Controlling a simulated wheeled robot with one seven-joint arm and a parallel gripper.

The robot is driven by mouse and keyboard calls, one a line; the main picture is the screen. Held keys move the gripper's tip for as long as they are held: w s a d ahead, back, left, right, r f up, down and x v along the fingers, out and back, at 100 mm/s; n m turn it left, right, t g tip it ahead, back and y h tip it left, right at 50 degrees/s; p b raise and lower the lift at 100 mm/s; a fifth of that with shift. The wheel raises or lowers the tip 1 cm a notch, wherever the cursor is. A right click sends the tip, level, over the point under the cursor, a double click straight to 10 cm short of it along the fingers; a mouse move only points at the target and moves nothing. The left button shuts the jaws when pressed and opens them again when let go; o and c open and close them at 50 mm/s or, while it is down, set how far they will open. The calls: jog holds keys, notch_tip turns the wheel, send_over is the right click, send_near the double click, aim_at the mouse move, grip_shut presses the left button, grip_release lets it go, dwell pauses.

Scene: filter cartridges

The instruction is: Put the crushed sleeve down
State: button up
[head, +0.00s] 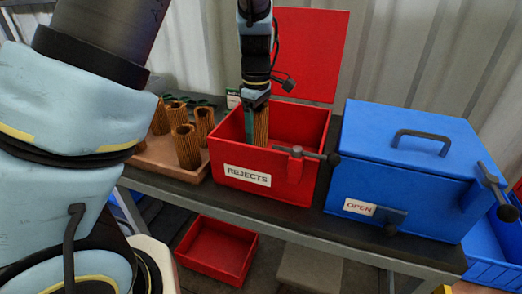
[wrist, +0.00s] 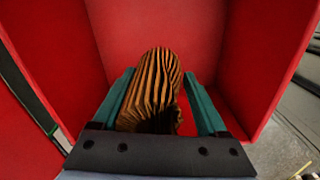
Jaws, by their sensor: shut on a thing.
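The crushed sleeve is a tan pleated filter sleeve (wrist: 153,88), its pleats bent and uneven in the wrist view. My gripper (wrist: 164,105) is shut on it, with a green finger on each side. In the head view my gripper (head: 254,122) reaches down into the open red box labelled REJECTS (head: 228,164), and the sleeve (head: 261,125) hangs inside its walls. The sleeve's lower end is hidden by the front wall in the head view. I cannot tell whether it touches the box floor.
A tray (head: 160,158) with several upright pleated sleeves (head: 186,147) stands left of the red box. A closed blue box labelled OPEN (head: 400,185) stands to the right. The red lid (head: 312,50) is raised behind. A red bin (head: 217,250) sits below the bench.

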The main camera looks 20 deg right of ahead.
jog(key=shift+f, duration=2.8)
jog(key=shift+f, duration=0.15)
jog(key=o, duration=1.4)
notch_tip(320, 180, up, 12)
jog(key=shift+r+b, duration=0.2)
jog(key=shift+b, duration=0.15)
